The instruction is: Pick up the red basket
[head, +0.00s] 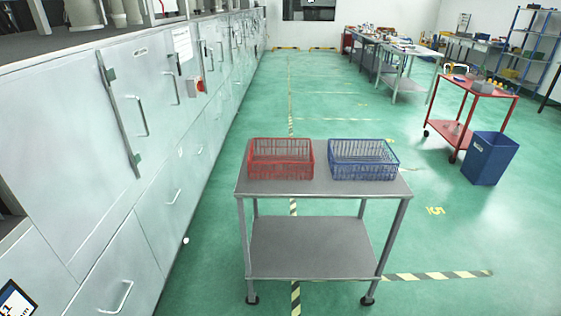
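The red basket (281,159) is a wire-like open basket standing upright on the left part of the top of a grey metal cart (322,188). It looks empty. A blue basket (363,160) of similar shape stands to its right on the same top, with a small gap between them. My gripper is not in view.
The cart has a bare lower shelf (312,248) and wheels. A row of grey cabinets (150,130) lines the left side. A blue bin (490,158) and a red cart (468,110) stand at the right. Green floor around the grey cart is clear.

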